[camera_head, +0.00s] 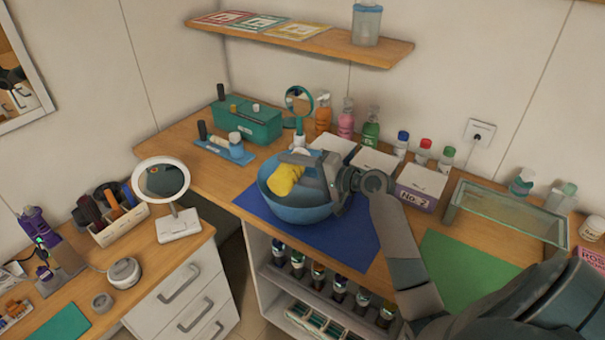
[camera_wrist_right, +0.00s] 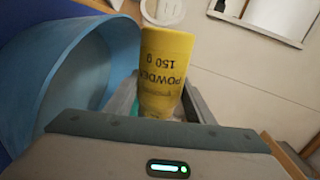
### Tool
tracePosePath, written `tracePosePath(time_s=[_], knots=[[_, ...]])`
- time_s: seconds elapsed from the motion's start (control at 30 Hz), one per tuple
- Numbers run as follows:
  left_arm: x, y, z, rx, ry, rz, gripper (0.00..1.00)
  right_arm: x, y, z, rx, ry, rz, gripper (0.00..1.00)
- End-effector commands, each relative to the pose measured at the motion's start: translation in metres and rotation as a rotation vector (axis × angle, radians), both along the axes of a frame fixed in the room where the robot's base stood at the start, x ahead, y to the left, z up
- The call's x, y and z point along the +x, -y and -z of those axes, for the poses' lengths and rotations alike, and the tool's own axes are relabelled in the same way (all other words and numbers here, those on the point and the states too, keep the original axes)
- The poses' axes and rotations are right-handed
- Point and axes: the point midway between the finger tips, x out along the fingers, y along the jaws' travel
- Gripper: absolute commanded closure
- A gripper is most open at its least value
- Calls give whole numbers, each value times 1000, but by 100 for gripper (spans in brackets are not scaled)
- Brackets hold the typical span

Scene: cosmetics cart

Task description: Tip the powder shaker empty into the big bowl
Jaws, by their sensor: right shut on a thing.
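The yellow powder shaker (camera_head: 284,181) is in my right gripper (camera_head: 296,165), held over the big blue bowl (camera_head: 301,214). It looks strongly tilted in the head view; which end is its mouth I cannot tell. In the right wrist view the shaker (camera_wrist_right: 165,70) sits between the fingers, its "POWDER 150 g" lettering upside down. The bowl wall (camera_wrist_right: 108,50) is close on the left there. The bowl stands on a dark blue mat (camera_head: 345,240). Its inside is mostly hidden, and no falling powder is visible. My left gripper is not in view.
White boxes (camera_head: 373,162), bottles (camera_head: 371,130) and a small green mirror (camera_head: 299,103) stand behind the bowl. A teal box (camera_head: 246,121) is at back left. A glass tray (camera_head: 505,212) stands to the right, near a clear green mat (camera_head: 470,270).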

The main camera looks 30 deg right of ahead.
Motion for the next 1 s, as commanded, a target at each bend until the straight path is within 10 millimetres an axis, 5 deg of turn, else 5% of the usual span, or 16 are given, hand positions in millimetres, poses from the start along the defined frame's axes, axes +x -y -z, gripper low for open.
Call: tracePosePath(time_s=[1.0], knots=[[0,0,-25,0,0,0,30,2,4,0,162,-83,1,76]])
